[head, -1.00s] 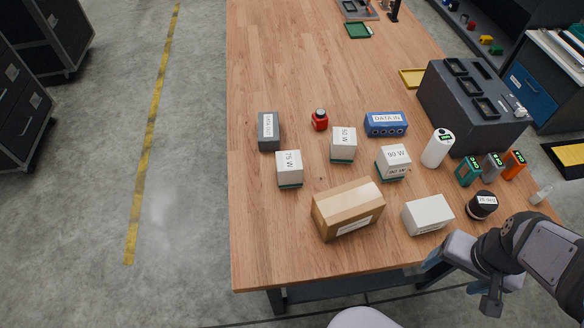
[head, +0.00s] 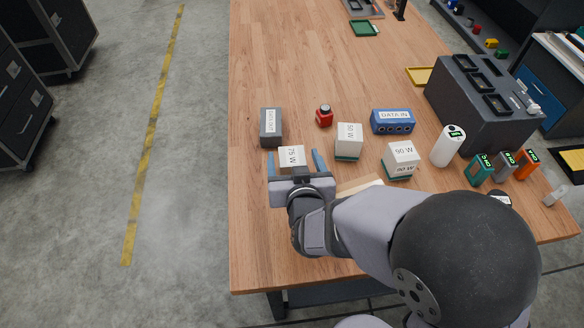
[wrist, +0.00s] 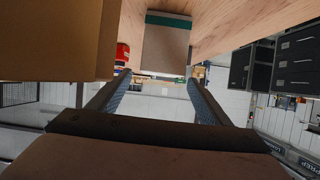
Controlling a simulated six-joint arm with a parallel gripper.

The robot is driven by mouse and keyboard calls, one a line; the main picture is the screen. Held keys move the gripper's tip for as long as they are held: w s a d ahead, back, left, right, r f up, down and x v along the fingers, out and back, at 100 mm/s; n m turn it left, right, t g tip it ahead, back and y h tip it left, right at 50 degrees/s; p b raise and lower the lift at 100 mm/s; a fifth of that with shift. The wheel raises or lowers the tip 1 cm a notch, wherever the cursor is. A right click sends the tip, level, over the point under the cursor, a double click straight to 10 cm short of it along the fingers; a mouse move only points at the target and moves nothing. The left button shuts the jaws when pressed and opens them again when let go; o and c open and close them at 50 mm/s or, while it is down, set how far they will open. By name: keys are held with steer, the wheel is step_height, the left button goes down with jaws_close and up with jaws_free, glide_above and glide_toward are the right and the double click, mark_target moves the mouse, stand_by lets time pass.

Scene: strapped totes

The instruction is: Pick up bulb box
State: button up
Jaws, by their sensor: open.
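The bulb boxes are white cartons with teal bases: one labelled 75 W (head: 292,156), one labelled 50 W (head: 348,141) and one labelled 90 W (head: 401,160). All three stand upright on the wooden table. My gripper (head: 295,162) is open and empty at the 75 W box, with one blue finger on each side of it in the head view. My arm hides the lower part of that box. In the wrist view the box (wrist: 166,48) lies just ahead, lined up with the gap between the fingers (wrist: 157,82). I see no contact.
A brown carton (wrist: 55,40) stands close on the left in the wrist view; my arm mostly covers it in the head view. A grey DATA OUT box (head: 271,128), a red bottle (head: 324,116) and a blue DATA IN box (head: 392,122) stand behind. The table's left side is clear.

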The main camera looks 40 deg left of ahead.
mark_target(291, 149)
steer(key=shift+s+d+f, duration=0.1)
steer(key=shift+s+f, duration=0.15)
steer(key=shift+f, duration=0.15)
steer(key=shift+p+x, duration=0.7)
steer(key=shift+x, duration=2.9)
steer(key=shift+w+r, duration=0.1)
steer(key=c, duration=1.2)
